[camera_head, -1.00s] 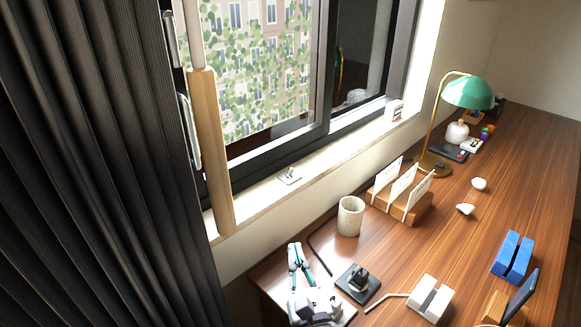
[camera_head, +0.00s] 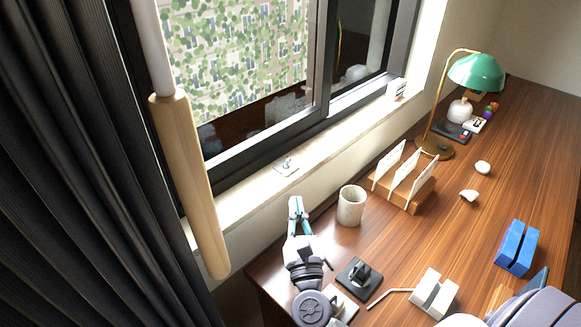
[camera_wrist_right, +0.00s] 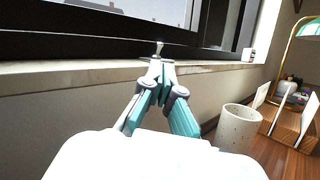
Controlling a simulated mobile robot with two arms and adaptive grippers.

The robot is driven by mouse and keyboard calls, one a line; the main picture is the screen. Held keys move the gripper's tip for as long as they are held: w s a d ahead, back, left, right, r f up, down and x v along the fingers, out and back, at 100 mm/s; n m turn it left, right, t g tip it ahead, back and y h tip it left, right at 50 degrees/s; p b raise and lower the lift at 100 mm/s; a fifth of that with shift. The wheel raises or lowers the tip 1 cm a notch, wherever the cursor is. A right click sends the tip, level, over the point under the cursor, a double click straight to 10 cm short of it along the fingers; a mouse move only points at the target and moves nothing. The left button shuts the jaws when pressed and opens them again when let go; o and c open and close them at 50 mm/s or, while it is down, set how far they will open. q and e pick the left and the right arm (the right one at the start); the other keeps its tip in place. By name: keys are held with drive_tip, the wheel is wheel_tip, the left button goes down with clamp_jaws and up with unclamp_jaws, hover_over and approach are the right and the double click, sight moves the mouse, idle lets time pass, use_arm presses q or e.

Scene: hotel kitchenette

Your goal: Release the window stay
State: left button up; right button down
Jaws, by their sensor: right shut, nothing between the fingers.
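The window stay (camera_head: 286,166) is a small metal fitting with an upright peg on the pale sill below the dark-framed window. My right gripper (camera_head: 295,203) has teal and grey fingers, shut and empty. It is in front of the sill, over the near desk edge, below the stay in the picture. In the right wrist view, the fingertips (camera_wrist_right: 161,66) point at the sill, and the peg of the stay (camera_wrist_right: 159,48) shows just past them. The gap between them is hard to judge, and the fingertips partly hide its base. My left gripper is not in view.
A pole with a wooden grip (camera_head: 192,185) hangs at the left before the dark curtain (camera_head: 70,180). A speckled cup (camera_head: 351,206), a card holder (camera_head: 405,190), a black stand (camera_head: 359,278) and a white block (camera_head: 434,294) stand on the desk near my right arm.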

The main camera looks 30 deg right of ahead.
sight(289, 162)
drive_tip(key=p+x, duration=0.1)
drive_tip(key=x, duration=0.3)
drive_tip(key=shift+w+r, duration=0.1)
drive_tip(key=shift+r, duration=0.15)
drive_tip(key=p+x, duration=0.1)
drive_tip(key=x, duration=0.3)
drive_tip(key=shift+f, duration=0.1)
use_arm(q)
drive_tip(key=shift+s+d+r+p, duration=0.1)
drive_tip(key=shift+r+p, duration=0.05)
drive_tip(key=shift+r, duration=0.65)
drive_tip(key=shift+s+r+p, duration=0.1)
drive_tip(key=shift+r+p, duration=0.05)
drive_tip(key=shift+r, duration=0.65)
use_arm(e)
drive_tip(key=shift+w+d, duration=0.2)
drive_tip(key=shift+w, duration=0.4)
